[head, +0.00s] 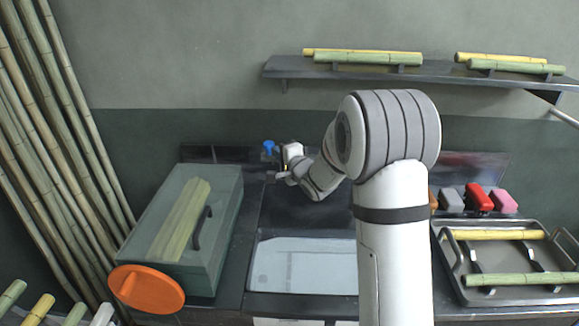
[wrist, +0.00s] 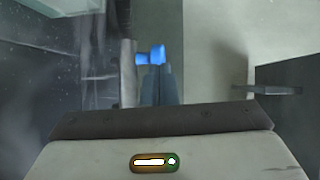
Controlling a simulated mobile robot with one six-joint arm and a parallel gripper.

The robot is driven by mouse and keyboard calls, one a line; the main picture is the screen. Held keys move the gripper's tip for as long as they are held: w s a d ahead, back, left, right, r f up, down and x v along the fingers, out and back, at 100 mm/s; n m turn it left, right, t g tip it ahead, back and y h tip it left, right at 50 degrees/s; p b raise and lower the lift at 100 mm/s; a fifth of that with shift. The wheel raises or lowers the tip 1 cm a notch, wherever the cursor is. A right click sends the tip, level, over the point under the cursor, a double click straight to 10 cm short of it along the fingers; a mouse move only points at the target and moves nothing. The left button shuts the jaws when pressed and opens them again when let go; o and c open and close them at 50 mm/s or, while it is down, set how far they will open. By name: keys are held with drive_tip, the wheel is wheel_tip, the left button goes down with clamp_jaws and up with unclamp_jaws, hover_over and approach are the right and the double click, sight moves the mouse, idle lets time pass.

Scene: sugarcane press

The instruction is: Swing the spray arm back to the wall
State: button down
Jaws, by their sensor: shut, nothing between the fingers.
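A small blue piece (head: 268,146) shows at the back of the counter, beside my gripper (head: 281,172). In the wrist view the blue piece (wrist: 150,55) shows just at the ends of my fingers (wrist: 156,78). I cannot tell whether they touch it, or whether it belongs to the spray arm. My gripper is shut with nothing held. A thin grey bar (head: 564,117) enters at the right edge of the head view, below the shelf; it may be the spray arm, but most of it is out of view. My arm hides the middle of the back wall.
A green glass-sided box (head: 222,225) with cane and an orange disc (head: 146,288) stand left. A wall shelf (head: 430,75) holds canes above. A pale panel (head: 303,265) lies in front.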

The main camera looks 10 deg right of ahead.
drive_tip(key=s+d+n+g+h+b, duration=0.1)
drive_tip(key=s+d+n+g+h, duration=0.3)
drive_tip(key=s, duration=0.7)
drive_tip(key=s+d+n+g+h+b, duration=0.1)
drive_tip(key=s+d+n+h, duration=0.15)
drive_tip(key=s+d, duration=0.6)
drive_tip(key=s+a+f+n+g, duration=0.1)
drive_tip(key=s+a+n+g, duration=0.1)
drive_tip(key=s, duration=0.9)
drive_tip(key=s+a+f+n+g, duration=0.1)
drive_tip(key=s+n+g, duration=0.4)
drive_tip(key=s, duration=0.7)
drive_tip(key=shift+s+a+g, duration=0.2)
drive_tip(key=shift+a+g, duration=0.1)
drive_tip(key=shift+a, duration=0.5)
